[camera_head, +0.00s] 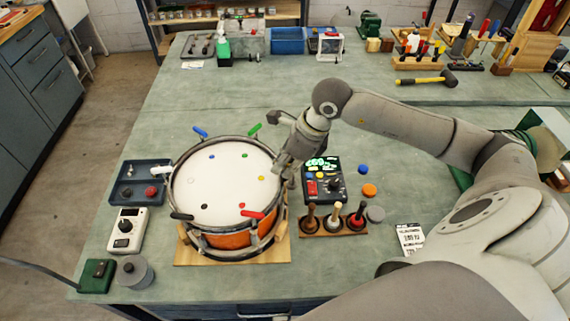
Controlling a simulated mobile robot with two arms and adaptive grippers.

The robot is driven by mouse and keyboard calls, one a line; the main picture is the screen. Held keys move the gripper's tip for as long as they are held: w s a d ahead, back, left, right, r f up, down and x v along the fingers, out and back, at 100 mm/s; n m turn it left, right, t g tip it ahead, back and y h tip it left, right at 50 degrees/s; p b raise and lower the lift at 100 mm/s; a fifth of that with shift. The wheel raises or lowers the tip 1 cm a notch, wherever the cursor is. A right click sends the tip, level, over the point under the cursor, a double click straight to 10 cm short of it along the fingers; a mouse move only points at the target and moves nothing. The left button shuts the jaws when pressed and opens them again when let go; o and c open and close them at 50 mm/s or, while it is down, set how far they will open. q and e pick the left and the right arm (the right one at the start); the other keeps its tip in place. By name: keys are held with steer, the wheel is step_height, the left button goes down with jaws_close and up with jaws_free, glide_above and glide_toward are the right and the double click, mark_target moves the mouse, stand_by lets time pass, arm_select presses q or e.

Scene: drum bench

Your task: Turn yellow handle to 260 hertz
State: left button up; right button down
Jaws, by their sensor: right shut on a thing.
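The drum (222,185) stands on a wooden base, with a white head, orange shell and coloured handles around its rim. My right gripper (284,174) reaches down to the right side of the rim, beside the yellow dot (261,178) on the head. It is shut at the yellow handle's place and hides that handle. The blue handle (200,132), green handle (254,131), red handle (252,214) and black handle (181,215) show around the rim. My left gripper is out of view.
A wooden rack (334,228) of upright tools stands close to the drum's right. Blue (363,169) and orange (369,190) round pieces lie beyond the meter. A tray (140,182) and a white box (127,232) sit at the left. The bench behind the drum is mostly clear.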

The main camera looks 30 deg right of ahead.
steer(key=shift+w+f+n+g+y+b, duration=0.15)
steer(key=shift+n+g+y+b, duration=0.3)
steer(key=shift+n+b, duration=1.25)
steer(key=shift+r+n+g+y+b, duration=0.25)
steer(key=shift+n+g+b, duration=0.2)
steer(key=shift+n+b, duration=0.8)
steer(key=c, duration=1.5)
jaws_free()
steer(key=v, duration=1.2)
